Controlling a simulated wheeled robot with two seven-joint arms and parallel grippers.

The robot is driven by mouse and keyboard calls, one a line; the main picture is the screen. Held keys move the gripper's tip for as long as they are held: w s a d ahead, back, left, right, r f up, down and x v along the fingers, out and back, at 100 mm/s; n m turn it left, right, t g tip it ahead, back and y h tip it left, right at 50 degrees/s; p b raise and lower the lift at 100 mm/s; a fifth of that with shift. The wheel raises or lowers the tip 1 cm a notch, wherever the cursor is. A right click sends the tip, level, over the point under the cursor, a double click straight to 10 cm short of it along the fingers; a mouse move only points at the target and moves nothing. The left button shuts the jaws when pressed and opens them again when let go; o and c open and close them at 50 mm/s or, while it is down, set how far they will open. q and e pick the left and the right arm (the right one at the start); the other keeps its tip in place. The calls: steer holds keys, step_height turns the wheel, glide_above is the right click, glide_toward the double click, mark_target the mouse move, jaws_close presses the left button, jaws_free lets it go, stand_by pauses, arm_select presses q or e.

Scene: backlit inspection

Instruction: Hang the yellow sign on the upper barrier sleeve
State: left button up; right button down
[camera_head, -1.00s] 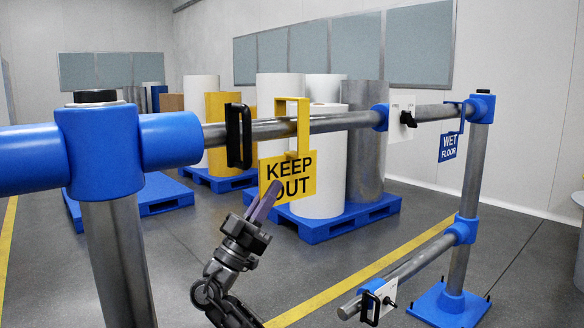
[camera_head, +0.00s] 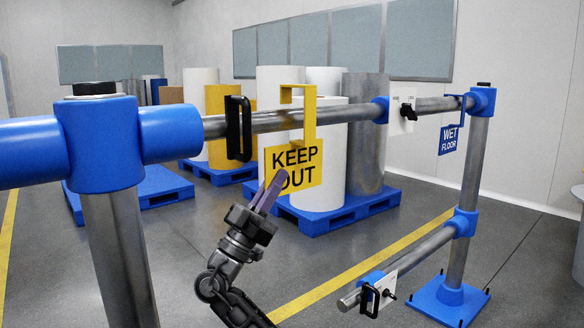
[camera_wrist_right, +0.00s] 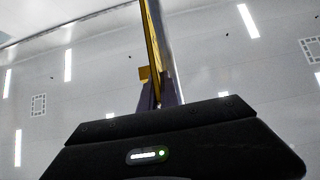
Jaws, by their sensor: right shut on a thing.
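The yellow KEEP OUT sign (camera_head: 308,172) hangs from my right gripper (camera_head: 268,194), which is shut on its lower left part. Its square yellow hook rises above the upper steel rail (camera_head: 270,121). The hook's stem crosses in front of the rail, and its short lip ends a little above the rail; contact is not clear. A blue sleeve (camera_head: 380,109) sits on the upper rail, right of the sign. In the right wrist view, the sign (camera_wrist_right: 151,40) is edge-on between the purple fingers (camera_wrist_right: 159,93). My left gripper is out of view.
A black handle (camera_head: 238,129) is on the rail left of the sign. A white plate (camera_head: 402,115) with a black knob and a blue WET FLOOR sign (camera_head: 452,139) are to the right. A lower rail (camera_head: 420,261) carries another blue sleeve and plate. Drums on pallets stand behind.

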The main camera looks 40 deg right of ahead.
steer(key=shift+s+b, duration=0.55)
steer(key=shift+s, duration=1.15)
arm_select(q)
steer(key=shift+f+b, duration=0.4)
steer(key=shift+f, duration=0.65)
arm_select(e)
steer(key=shift+s+a, duration=0.1)
steer(key=shift+s, duration=2.3)
